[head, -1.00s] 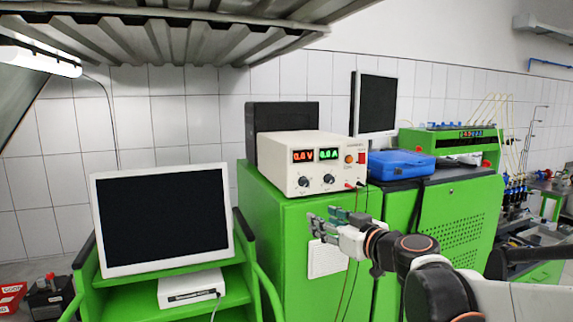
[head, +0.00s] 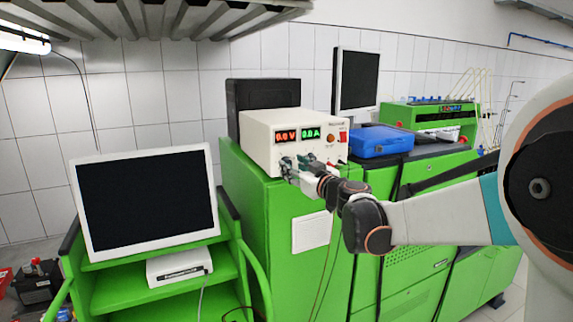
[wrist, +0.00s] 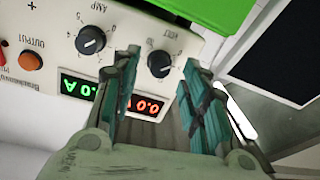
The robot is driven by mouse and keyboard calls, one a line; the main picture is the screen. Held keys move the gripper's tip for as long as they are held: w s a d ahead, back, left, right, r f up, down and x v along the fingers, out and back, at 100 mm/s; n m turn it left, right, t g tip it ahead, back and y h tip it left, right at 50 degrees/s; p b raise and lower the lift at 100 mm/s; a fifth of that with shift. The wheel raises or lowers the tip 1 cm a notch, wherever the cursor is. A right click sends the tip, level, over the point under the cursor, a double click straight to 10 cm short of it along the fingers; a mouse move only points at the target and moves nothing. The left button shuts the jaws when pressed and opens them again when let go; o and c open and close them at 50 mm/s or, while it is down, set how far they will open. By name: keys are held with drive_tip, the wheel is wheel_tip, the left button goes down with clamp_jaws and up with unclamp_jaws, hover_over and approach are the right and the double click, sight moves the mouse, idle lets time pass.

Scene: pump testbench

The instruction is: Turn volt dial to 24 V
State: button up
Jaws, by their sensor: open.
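The white power supply (head: 262,147) stands on a green cabinet, with a red display (head: 286,135) reading 0.0 V and a green display (head: 311,133) reading 0.0 A. My gripper (head: 292,166) is at the lower front of its panel and hides the dials in the head view. In the wrist view the panel appears upside down. The black volt dial (wrist: 160,63) shows between the two fingertips of my open gripper (wrist: 161,60). I cannot tell whether the fingers touch it. The amp dial (wrist: 90,40) lies just outside the left finger, which partly covers the displays.
A monitor (head: 146,200) on a green cart stands at the left. A blue case (head: 380,140) lies right of the supply. An orange output button (wrist: 31,60) is on the panel. Cables hang down the cabinet front (head: 270,215).

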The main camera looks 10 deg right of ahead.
sight(287, 162)
drive_tip(key=shift+x, duration=1.2)
drive_tip(key=shift+c, duration=0.6)
clamp_jaws()
